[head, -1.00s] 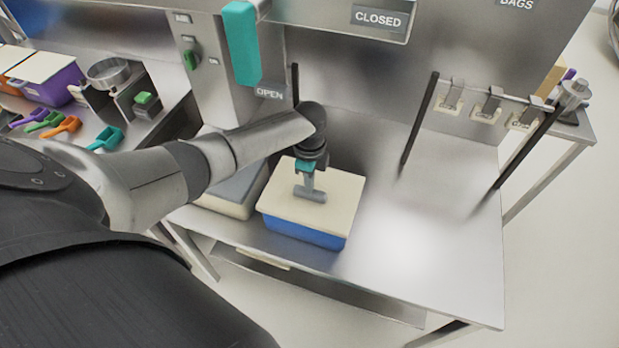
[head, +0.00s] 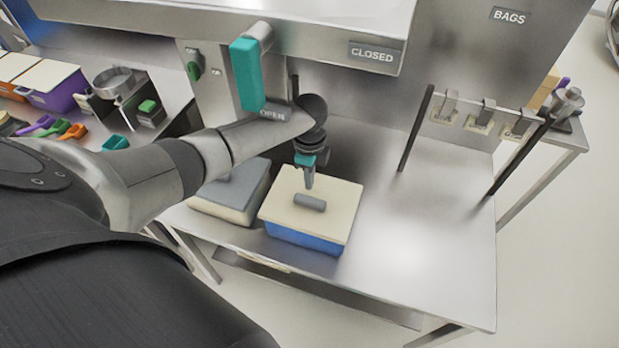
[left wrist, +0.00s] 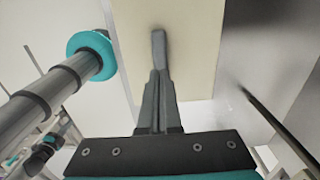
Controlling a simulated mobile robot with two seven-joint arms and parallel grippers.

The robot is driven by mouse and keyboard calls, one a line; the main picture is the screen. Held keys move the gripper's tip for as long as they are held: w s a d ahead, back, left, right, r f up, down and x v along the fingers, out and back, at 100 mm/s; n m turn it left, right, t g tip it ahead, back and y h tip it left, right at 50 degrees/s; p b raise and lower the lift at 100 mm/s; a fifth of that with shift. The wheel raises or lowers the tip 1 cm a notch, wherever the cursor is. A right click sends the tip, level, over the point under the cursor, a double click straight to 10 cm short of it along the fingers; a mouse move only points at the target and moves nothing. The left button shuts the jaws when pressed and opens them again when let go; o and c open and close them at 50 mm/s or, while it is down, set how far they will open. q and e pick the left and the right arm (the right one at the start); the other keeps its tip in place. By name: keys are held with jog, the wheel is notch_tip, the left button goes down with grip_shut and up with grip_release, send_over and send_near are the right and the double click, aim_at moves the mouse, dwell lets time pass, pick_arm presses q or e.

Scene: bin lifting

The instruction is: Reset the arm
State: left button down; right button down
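My left arm comes in from the left in the head view. Its gripper (head: 309,184) points down above a bin with a cream lid (head: 338,190) and blue sides (head: 302,238). A grey bar handle (head: 310,202) lies on the lid just below the fingertips and looks free of them. In the left wrist view the gripper's fingers (left wrist: 157,75) are together, with the grey handle (left wrist: 158,42) beyond their tips and the cream lid (left wrist: 195,50) behind. My right gripper is not in view.
A teal lever (head: 247,75) hangs from the steel machine close behind my arm. A grey-lidded bin (head: 232,188) stands left of the blue one. The steel table (head: 410,240) is clear right of the bin.

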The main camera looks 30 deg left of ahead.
pick_arm(q)
jog(key=shift+r, duration=0.55)
